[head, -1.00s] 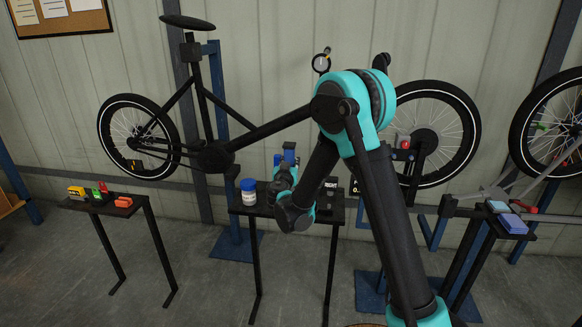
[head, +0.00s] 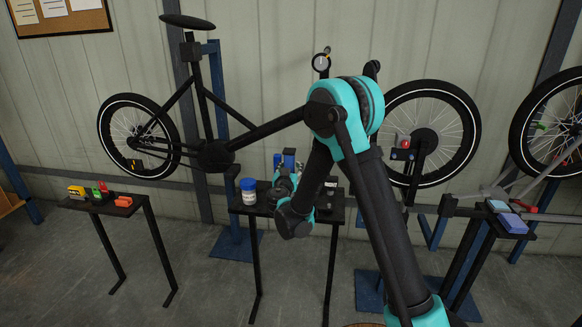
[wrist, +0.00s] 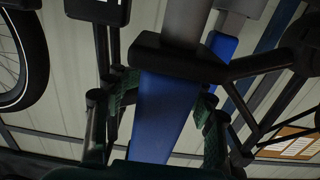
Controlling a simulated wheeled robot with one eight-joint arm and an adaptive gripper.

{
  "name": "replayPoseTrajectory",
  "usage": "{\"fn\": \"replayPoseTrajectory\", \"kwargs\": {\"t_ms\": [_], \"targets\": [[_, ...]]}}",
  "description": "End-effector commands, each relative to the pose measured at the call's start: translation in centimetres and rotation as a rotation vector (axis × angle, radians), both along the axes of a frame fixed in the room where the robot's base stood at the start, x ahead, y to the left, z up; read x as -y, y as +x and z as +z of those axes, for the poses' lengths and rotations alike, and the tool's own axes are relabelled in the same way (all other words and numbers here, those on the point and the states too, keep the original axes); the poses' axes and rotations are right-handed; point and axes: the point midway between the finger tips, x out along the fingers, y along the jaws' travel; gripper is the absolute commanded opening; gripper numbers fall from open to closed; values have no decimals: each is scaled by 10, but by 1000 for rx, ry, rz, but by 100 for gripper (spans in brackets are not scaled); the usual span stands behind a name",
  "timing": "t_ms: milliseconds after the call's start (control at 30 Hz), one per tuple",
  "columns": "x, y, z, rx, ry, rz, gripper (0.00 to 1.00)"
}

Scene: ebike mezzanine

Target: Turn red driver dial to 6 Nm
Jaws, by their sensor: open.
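My gripper (head: 286,176) is over the middle black table (head: 244,207), partly hidden behind my own arm. In the wrist view its green-padded fingers (wrist: 165,105) are open, one on each side of a blue bar (wrist: 165,115). The bar ends in a black block with a grey cylinder beyond it. I cannot tell whether the fingers touch the bar. A blue part (head: 289,157) shows just above the gripper in the head view. I cannot make out a red driver or any dial marks. A small red-orange item (head: 123,201) lies on the left table.
The left table (head: 75,205) also holds yellow and green items. A red knob (head: 404,143) is by the right wheel. A bike (head: 215,155) hangs behind.

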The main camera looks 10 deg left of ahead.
Motion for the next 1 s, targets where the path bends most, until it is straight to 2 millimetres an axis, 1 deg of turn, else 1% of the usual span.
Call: {"fn": "replayPoseTrajectory", "kwargs": {"t_ms": [167, 233, 367, 600, 700, 833, 1000], "targets": [[0, 0, 3, 0, 0, 0, 51], [-1, -7, 2, 0, 0, 1, 51], [-2, -29, 3, 0, 0, 3, 51], [-4, -79, 3, 0, 0, 3, 51], [-4, -96, 3, 0, 0, 3, 51], [-4, -112, 3, 0, 0, 2, 51], [-4, -120, 3, 0, 0, 0, 51]]}}
